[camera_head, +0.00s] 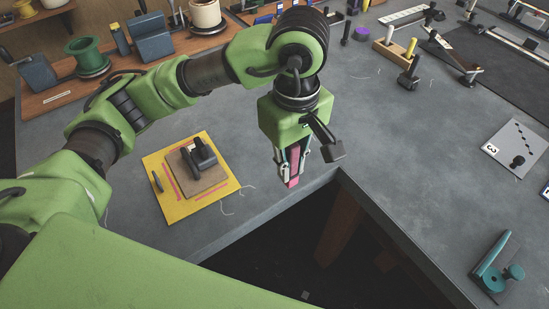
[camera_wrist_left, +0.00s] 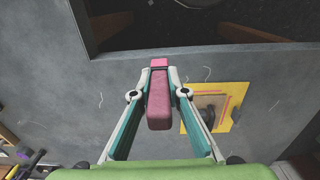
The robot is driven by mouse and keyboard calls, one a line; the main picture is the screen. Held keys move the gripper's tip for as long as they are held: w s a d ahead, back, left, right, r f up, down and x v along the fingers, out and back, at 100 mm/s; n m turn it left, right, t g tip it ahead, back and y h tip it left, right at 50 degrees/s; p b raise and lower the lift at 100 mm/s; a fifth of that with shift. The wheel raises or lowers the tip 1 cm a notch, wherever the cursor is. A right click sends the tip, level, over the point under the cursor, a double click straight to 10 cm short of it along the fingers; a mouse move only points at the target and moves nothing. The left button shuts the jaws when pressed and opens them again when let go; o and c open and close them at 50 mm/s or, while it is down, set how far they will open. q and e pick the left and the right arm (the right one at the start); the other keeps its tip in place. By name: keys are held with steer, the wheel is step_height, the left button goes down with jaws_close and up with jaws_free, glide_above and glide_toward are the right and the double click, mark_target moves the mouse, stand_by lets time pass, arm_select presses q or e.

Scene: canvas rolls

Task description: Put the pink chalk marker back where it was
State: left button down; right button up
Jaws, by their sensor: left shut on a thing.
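The pink chalk marker (camera_head: 294,167) is held between the fingers of my left gripper (camera_head: 292,178), which points down above the grey worktop near the edge of a dark opening. In the left wrist view the pink marker (camera_wrist_left: 158,106) lies lengthwise between the two teal-and-white fingers of the left gripper (camera_wrist_left: 159,86), its lighter pink end at the tips. A small wooden block (camera_head: 389,50) at the back holds a white and a yellow upright stick (camera_head: 411,46). My right gripper is not in view.
A yellow board (camera_head: 160,196) with a brown pad and a black tool lies left of the gripper. A wooden shelf board (camera_head: 50,97) with spools stands behind. A dark opening (camera_head: 330,240) cuts the worktop in front. A teal tool (camera_head: 493,270) lies at right.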

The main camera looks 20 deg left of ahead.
arm_select(q)
steer(key=w+a+f+p, duration=0.1)
steer(key=w+a+f, duration=0.1)
steer(key=w+f, duration=0.1)
steer(key=w+a+f+p, duration=0.1)
steer(key=w+a+f, duration=0.1)
steer(key=w+f, duration=0.1)
steer(key=w+a+f+p, duration=0.2)
steer(key=w+f, duration=0.1)
steer(key=w, duration=0.1)
steer(key=shift+w+a, duration=0.2)
steer(key=shift+w, duration=0.15)
steer(key=f+p, duration=0.2)
steer(key=shift+w+a+f, duration=0.1)
steer(key=shift+w+f, duration=0.1)
steer(key=shift+f, duration=0.65)
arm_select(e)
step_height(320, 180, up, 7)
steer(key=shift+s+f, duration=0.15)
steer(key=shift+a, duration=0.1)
